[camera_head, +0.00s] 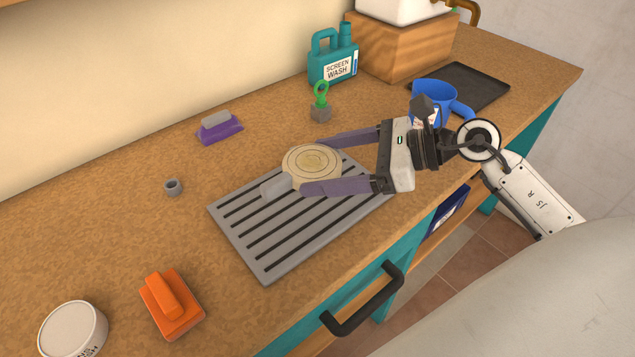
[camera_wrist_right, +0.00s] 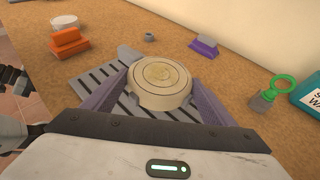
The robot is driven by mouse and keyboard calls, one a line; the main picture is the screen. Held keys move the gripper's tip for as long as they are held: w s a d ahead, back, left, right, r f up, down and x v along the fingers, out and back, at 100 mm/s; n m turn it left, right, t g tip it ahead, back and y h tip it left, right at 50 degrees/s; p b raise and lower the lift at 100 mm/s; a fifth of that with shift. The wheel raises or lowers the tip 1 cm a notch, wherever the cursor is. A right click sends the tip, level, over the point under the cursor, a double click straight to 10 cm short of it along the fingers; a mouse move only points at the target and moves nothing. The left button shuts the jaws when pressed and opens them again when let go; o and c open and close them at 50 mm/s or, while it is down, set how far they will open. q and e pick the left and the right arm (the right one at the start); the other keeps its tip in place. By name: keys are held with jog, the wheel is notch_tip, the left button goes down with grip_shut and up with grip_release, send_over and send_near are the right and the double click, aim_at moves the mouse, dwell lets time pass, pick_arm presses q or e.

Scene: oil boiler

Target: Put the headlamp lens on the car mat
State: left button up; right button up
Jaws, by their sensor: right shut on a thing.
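The headlamp lens (camera_head: 313,158) is a round cream disc with ring marks; a pale grey tab sticks out at its lower left. It also shows in the right wrist view (camera_wrist_right: 160,82). My right gripper (camera_head: 312,166) is shut on the lens, one purple finger on each side. The lens is over the back part of the car mat (camera_head: 285,244), a grey slab with dark slots. I cannot tell whether the lens touches the mat or is held just above it. The lens and fingers hide part of the mat.
A grey ring (camera_head: 172,187), purple block (camera_head: 220,131), grey piece with green loop (camera_head: 320,108) and screen wash jug (camera_head: 334,61) stand behind. A blue mug (camera_head: 434,93) is near my right wrist. An orange block (camera_head: 170,304) and white tub (camera_head: 73,328) are at front left.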

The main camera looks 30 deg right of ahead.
notch_tip(320, 180, down, 5)
jog(key=shift+r, duration=0.1)
dwell(0.3)
pick_arm(q)
jog(key=shift+w+f, duration=0.1)
jog(key=shift+w, duration=0.05)
pick_arm(e)
jog(key=shift+f, duration=0.25)
jog(key=shift+f+b, duration=0.2)
jog(key=shift+b, duration=0.15)
jog(key=o, duration=1.1)
jog(key=shift+r, duration=0.1)
pick_arm(q)
jog(key=shift+w, duration=0.2)
jog(key=shift+r, duration=0.2)
pick_arm(e)
jog(key=shift+r, duration=0.1)
